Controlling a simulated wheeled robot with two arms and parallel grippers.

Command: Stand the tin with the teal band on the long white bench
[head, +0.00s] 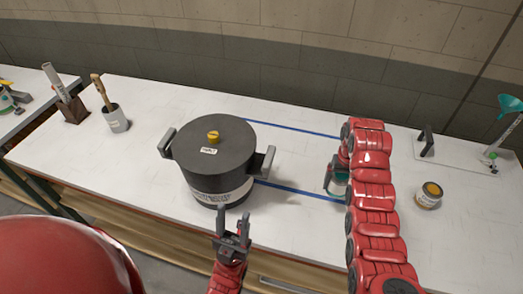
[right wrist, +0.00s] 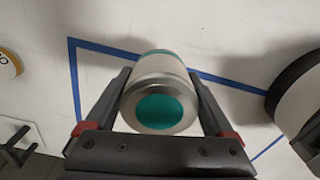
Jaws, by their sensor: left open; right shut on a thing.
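The tin with the teal band (right wrist: 158,95) is pale with metal rims and a teal disc on the end facing the camera in the right wrist view. My right gripper (right wrist: 159,76) is shut on it, one finger on each side. In the head view the tin (head: 339,187) is partly hidden behind my right arm, over the blue-taped area. I cannot tell whether it touches the long white bench (head: 285,228). My left gripper (head: 233,238) is open and empty in front of the black pot, near the bench's front edge.
A large black pot (head: 212,143) with side handles stands left of the blue tape outline (head: 300,190). A small yellow-topped tin (head: 429,195) stands to the right. A brush cup (head: 116,119) and a dark holder (head: 72,108) stand at left.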

